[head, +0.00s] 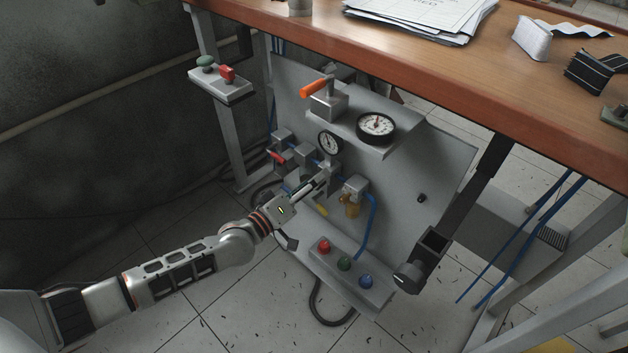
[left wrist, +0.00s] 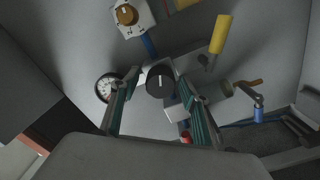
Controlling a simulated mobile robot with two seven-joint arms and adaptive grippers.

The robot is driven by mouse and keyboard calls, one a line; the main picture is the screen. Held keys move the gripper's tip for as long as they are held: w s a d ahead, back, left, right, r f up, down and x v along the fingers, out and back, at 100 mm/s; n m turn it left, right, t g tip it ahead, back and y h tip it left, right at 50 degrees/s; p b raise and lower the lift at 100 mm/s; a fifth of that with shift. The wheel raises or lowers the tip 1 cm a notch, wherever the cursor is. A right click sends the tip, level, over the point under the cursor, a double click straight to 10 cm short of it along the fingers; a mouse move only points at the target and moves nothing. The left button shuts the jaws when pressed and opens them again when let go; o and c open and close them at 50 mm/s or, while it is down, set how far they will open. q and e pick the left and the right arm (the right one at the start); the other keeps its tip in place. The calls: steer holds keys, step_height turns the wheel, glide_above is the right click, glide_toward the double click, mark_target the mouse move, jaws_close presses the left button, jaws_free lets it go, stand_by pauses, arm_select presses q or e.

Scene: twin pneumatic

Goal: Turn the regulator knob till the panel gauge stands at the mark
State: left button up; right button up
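The regulator knob (left wrist: 160,82) is black and round with a white line. In the left wrist view it lies between the two fingertips of my left gripper (left wrist: 158,76). The fingers look apart, with a narrow gap at the knob; contact is not clear. In the head view my left gripper (head: 318,184) reaches the regulator and hides the knob. A small gauge (head: 330,143) sits just above it and also shows in the left wrist view (left wrist: 106,87). The larger panel gauge (head: 376,127) has a white face with some red; its exact reading is too small to tell. My right gripper is out of view.
An orange-handled valve (head: 318,87) sits above. A button box (head: 346,267) lies below. The wooden table (head: 405,58) overhangs the panel (head: 425,175).

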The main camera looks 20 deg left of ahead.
arm_select(q)
steer(key=v, duration=1.2)
stand_by(1.8)
